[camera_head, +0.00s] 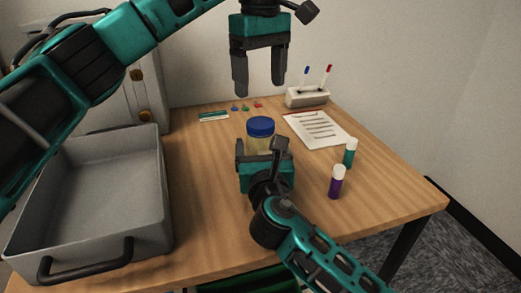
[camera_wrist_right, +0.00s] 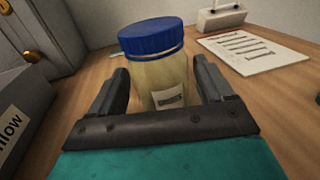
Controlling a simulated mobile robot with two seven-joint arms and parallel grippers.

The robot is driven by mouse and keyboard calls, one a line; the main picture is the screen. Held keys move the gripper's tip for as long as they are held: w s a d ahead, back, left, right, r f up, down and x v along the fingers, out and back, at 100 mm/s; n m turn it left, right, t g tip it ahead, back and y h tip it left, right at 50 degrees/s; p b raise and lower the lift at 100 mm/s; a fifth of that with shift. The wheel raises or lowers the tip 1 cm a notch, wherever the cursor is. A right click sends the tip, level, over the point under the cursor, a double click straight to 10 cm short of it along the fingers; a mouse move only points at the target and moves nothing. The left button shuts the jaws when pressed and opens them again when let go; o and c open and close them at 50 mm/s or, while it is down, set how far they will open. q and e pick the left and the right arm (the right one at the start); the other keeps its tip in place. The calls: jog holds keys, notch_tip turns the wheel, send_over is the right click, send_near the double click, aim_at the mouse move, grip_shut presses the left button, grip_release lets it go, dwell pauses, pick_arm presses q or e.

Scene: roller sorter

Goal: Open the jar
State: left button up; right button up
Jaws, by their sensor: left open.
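The jar stands upright on the wooden table, with a blue lid (camera_head: 260,126) on top and a pale yellowish body (camera_wrist_right: 165,78) with a small label. In the right wrist view the blue lid (camera_wrist_right: 150,36) sits on the jar. My right gripper (camera_wrist_right: 166,92) is low, with its open fingers on either side of the jar body and visible gaps; in the head view the right gripper (camera_head: 264,160) partly hides the jar's lower part. My left gripper (camera_head: 258,88) is open and empty, pointing down, above and apart from the lid.
A grey tray (camera_head: 150,200) with a black handle is at the left. A clipboard (camera_head: 317,129) and a pen holder (camera_head: 307,97) are at the back right. A teal tube (camera_head: 349,158) and a purple tube (camera_head: 336,186) stand at the right. Small coloured items (camera_head: 246,107) lie behind the jar.

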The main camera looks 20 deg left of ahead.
aim_at(261, 122)
grip_shut()
pick_arm(q)
jog(key=m, duration=1.3)
jog(key=shift+m, duration=0.3)
jog(key=shift+f, duration=4)
jog(key=shift+c, duration=0.2)
